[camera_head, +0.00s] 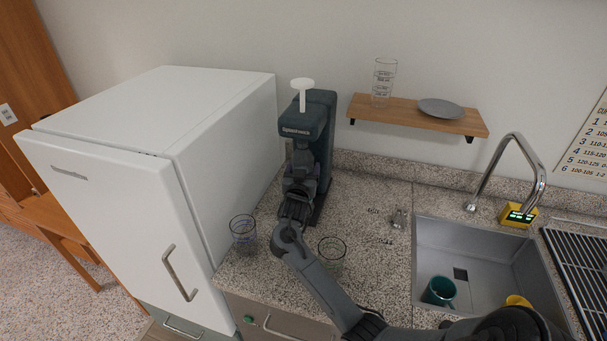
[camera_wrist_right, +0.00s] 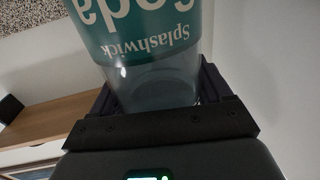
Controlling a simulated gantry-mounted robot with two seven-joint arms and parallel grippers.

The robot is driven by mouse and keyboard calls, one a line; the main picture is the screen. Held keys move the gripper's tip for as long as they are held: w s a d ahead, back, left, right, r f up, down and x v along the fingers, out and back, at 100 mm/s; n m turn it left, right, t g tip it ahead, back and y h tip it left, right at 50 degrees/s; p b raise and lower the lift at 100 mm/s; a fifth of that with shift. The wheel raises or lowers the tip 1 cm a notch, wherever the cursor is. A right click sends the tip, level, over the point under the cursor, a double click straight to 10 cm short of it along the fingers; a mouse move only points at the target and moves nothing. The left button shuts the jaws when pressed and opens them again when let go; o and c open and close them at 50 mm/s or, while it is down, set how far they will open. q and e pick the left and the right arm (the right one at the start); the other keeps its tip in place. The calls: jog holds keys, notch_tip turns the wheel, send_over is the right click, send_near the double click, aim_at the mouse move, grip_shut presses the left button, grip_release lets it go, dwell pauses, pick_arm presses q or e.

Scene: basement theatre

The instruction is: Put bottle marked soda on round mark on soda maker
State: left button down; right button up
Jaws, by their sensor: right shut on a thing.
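The soda maker (camera_head: 314,130) is a tall dark teal machine with a white knob on top, standing on the counter beside the fridge. My right gripper (camera_head: 301,172) is at the front of the soda maker. It is shut on the soda bottle (camera_wrist_right: 150,40), a clear bottle with a teal label reading "Splashwick" and "soda", upside down in the right wrist view. In the head view my gripper and arm mostly hide the bottle. The round mark is hidden, so I cannot tell whether the bottle touches it. My left gripper is not in view.
A glass (camera_head: 243,228) and another glass (camera_head: 332,250) stand on the counter near my right arm. The white fridge (camera_head: 150,160) is close on the left. A wall shelf (camera_head: 420,114) holds a clear measuring container and a grey plate. The sink (camera_head: 480,265) holds cups.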

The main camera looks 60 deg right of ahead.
notch_tip(320, 180, down, 2)
jog(key=shift+f, duration=0.15)
dwell(0.3)
jog(key=shift+f, duration=0.1)
jog(key=o, duration=1)
jog(key=shift+c, duration=0.2)
jog(key=shift+a+r, duration=0.15)
jog(key=shift+r, duration=0.05)
